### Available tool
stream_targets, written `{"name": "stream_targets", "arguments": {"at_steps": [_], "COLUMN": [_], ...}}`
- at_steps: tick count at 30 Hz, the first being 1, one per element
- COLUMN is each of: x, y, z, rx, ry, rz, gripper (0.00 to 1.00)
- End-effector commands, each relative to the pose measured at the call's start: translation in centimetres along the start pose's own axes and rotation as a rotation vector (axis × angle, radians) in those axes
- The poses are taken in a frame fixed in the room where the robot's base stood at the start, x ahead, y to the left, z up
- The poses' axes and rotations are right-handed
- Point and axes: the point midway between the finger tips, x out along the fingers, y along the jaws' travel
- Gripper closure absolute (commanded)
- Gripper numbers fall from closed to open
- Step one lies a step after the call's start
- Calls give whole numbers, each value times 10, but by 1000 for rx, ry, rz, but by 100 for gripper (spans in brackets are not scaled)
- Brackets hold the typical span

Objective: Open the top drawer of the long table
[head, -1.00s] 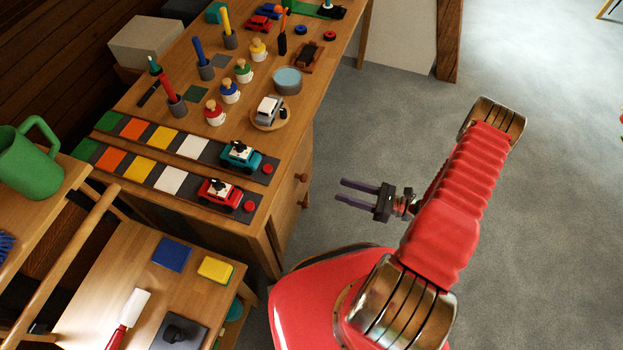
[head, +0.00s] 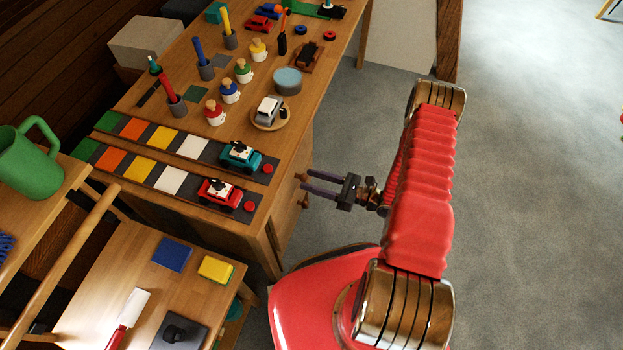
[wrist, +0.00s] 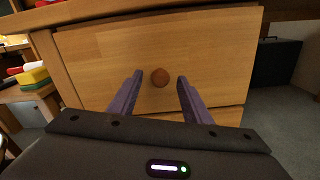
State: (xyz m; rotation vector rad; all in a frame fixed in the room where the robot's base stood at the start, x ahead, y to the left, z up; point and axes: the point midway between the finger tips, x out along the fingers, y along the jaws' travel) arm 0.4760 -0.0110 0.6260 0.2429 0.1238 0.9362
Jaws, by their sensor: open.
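The long table (head: 295,118) runs from the lower middle to the top of the head view. Its top drawer (wrist: 215,55) faces my gripper in the wrist view and looks shut. A round brown knob (wrist: 160,77) sits on the middle of the drawer front; it also shows in the head view (head: 300,176). A second knob (head: 304,200) is lower down. My gripper (head: 308,181) is open, its two purple fingers pointing at the drawer front. In the wrist view the knob shows between the fingertips (wrist: 158,77), one finger on each side, with no clear contact.
Toy cars, pegs and coloured tiles stand on the tabletop, with a red car (head: 219,193) near its edge.

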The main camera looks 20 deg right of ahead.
Motion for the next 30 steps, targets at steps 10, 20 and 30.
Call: {"name": "stream_targets", "arguments": {"at_steps": [10, 20, 30], "x": [13, 12, 12], "y": [0, 0, 0], "z": [0, 0, 0], "rx": [0, 0, 0], "ry": [0, 0, 0], "rz": [0, 0, 1], "gripper": [56, 68, 92]}}
